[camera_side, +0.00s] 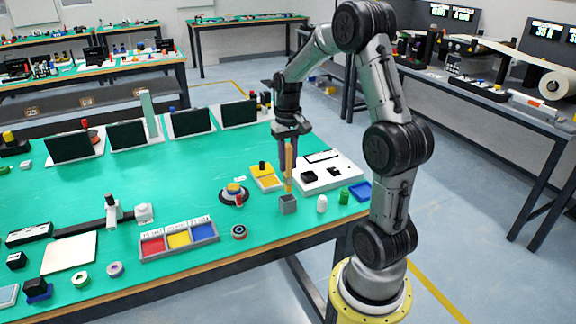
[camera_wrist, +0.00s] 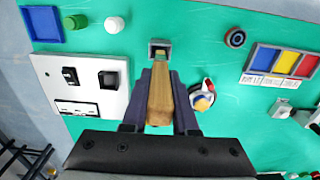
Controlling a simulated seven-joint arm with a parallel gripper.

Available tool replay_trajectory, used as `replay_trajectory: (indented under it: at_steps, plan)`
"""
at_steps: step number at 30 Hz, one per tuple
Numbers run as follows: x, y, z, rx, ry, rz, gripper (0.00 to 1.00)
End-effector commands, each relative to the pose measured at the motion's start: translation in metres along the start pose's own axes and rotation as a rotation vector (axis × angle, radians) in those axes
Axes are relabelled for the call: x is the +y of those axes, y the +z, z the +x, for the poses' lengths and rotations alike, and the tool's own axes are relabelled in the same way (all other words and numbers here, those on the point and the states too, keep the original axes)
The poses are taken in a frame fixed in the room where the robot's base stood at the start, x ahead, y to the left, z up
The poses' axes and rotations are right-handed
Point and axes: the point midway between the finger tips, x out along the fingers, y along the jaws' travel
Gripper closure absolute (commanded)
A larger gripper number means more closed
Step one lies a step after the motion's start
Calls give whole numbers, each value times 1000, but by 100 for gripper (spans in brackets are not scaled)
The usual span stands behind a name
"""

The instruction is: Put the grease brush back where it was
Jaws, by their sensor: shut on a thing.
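My gripper (camera_side: 289,160) points down with its dark fingers shut on the grease brush (camera_side: 288,172), a long wooden stick held upright. In the wrist view the brush (camera_wrist: 160,98) lies between the two fingers (camera_wrist: 160,105), its light wooden handle towards the camera. A small grey square holder (camera_side: 288,204) stands on the green table below the brush. In the wrist view the holder (camera_wrist: 153,48) shows a dark opening with the brush's far end at it. The lower tip is close over the opening; I cannot tell if it is inside.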

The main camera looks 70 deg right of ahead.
Motion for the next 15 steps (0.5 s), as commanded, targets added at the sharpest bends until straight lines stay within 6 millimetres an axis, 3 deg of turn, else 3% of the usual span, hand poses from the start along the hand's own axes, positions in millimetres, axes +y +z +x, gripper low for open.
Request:
replay_trajectory:
  at_steps: [4, 15]
  plan:
    - [0, 0, 14, 1, 0, 0, 100]
    - [0, 0, 17, 1, 0, 0, 100]
